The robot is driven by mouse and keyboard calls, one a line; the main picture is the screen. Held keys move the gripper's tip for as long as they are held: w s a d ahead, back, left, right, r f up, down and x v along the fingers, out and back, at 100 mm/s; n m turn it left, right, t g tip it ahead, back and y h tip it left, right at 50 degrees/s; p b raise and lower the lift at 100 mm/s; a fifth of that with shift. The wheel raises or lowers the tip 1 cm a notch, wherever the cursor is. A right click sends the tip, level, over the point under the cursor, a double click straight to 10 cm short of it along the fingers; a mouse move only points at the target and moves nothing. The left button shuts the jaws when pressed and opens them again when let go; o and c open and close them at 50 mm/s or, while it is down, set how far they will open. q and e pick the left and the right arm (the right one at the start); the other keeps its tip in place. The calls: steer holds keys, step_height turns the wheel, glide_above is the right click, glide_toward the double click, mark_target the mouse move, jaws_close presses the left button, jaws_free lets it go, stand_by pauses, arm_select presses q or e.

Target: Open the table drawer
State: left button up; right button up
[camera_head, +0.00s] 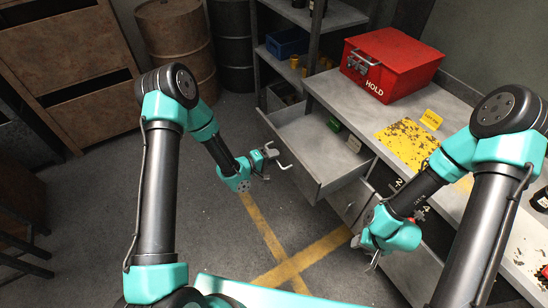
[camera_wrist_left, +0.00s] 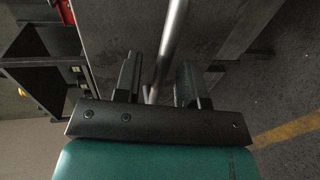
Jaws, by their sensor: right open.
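The grey table drawer (camera_head: 308,150) is pulled out from the table (camera_head: 352,92), its inside visible. Its metal bar handle (camera_head: 284,158) is on the front panel, and the bar also shows in the left wrist view (camera_wrist_left: 172,38). My left gripper (camera_head: 268,162) is just outside the drawer front, beside the handle. In the left wrist view my left gripper's fingers (camera_wrist_left: 160,75) are apart, with the bar between them in the picture and gaps on both sides. My right gripper (camera_head: 366,258) is open and empty in front of the table's lower part.
A red box (camera_head: 392,62) and a yellow worn mat (camera_head: 408,145) are on the table. Shelves (camera_head: 320,22) stand behind. The floor (camera_head: 215,225) left of the drawer is clear.

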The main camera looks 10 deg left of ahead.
arm_select(q)
steer(key=v, duration=1.6)
steer(key=shift+s+a, duration=0.25)
steer(key=shift+a, duration=0.05)
steer(key=s+d+f+m+g+y, duration=0.1)
steer(key=s+f+m+g+y, duration=0.3)
steer(key=f, duration=0.4)
steer(key=s+d+f+m+g+y, duration=0.1)
steer(key=s+g, duration=0.4)
steer(key=s, duration=0.6)
steer(key=d+m+y, duration=0.1)
steer(key=y, duration=0.1)
steer(key=shift+f+m+g+y, duration=0.3)
steer(key=shift+y, duration=0.1)
